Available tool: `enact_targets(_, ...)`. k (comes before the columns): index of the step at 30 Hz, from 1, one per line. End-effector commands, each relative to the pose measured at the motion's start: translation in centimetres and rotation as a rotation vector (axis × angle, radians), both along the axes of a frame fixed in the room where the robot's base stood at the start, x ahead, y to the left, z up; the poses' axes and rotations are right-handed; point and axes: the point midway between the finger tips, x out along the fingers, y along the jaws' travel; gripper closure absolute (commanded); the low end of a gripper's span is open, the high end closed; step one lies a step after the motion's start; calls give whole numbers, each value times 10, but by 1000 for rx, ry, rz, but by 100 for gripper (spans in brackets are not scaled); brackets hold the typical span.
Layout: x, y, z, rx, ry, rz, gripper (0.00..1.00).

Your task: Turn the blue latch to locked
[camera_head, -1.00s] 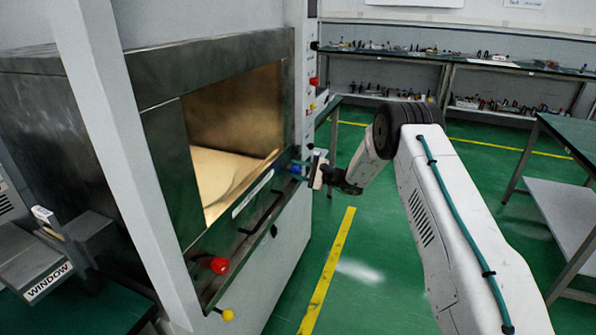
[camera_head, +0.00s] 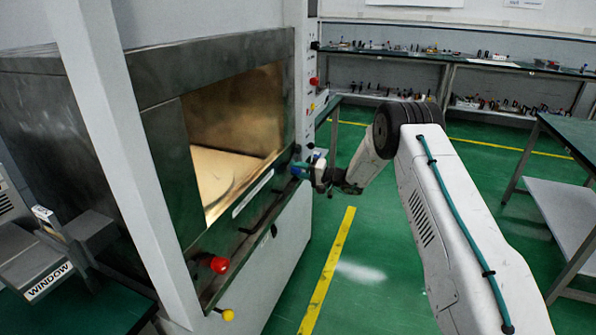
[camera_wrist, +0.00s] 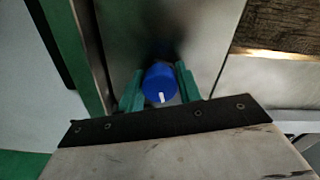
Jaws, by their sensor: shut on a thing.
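The blue latch (camera_wrist: 158,80) is a round blue knob with a short white mark on its near face. It sits on the dark metal front panel of the generator. In the wrist view it lies between the two teal fingers of my gripper (camera_wrist: 160,72), which are shut on it from both sides. In the head view my gripper (camera_head: 303,169) is at the right end of the chamber's lower front edge. The latch is mostly hidden there by the fingers.
The open chamber (camera_head: 235,140) is left of my gripper. A red knob (camera_head: 219,265) and a yellow knob (camera_head: 228,314) are lower on the front. A red button (camera_head: 314,81) is on the upright panel. Green floor (camera_head: 400,260) is clear; a table (camera_head: 565,145) stands at right.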

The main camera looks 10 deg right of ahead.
Motion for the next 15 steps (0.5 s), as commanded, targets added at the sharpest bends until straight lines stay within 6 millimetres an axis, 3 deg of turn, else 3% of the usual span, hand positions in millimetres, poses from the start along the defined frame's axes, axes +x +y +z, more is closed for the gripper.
enact_targets(15,0,-2,-2,-117,-155,-3,88)
